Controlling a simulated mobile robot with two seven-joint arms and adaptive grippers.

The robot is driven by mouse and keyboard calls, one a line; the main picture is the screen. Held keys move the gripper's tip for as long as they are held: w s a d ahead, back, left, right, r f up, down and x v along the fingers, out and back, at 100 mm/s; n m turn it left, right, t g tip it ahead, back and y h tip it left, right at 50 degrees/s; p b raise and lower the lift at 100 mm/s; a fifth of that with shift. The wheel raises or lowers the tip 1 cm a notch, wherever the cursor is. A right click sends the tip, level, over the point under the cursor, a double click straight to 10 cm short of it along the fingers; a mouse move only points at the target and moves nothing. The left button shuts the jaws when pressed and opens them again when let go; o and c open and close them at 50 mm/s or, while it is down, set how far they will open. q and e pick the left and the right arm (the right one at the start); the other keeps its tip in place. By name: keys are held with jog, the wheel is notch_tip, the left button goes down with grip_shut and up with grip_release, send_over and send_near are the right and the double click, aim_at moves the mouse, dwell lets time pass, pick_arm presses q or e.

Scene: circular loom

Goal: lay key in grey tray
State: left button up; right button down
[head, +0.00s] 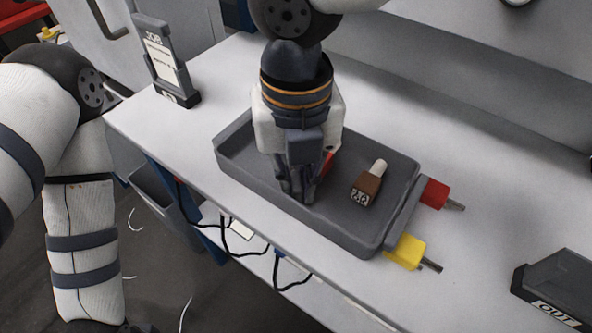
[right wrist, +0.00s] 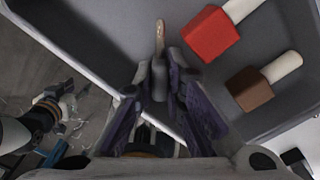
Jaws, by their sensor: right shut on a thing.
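The grey tray (head: 240,173) lies on the white bench, and its floor and walls fill much of the right wrist view (right wrist: 100,40). My right gripper (head: 297,198) points down inside the tray outline, near its front left. I cannot tell if the key touches the tray floor. My left gripper (right wrist: 62,93) is small and blurred at the left of the right wrist view; its jaws are unclear.
A brown-headed piece (head: 366,187) and a red-headed piece (right wrist: 212,34) lie in the tray. Red (head: 434,193) and yellow (head: 408,251) blocks with metal shafts are at the tray's right end. A black OUT box (head: 562,285) and a labelled stand (head: 162,60) are on the bench.

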aim_at(296, 180)
jog(key=c, duration=1.9)
grip_release()
jog(key=shift+c, duration=0.2)
notch_tip(296, 180, up, 12)
jog(key=shift+p, duration=0.35)
jog(key=shift+r, duration=0.1)
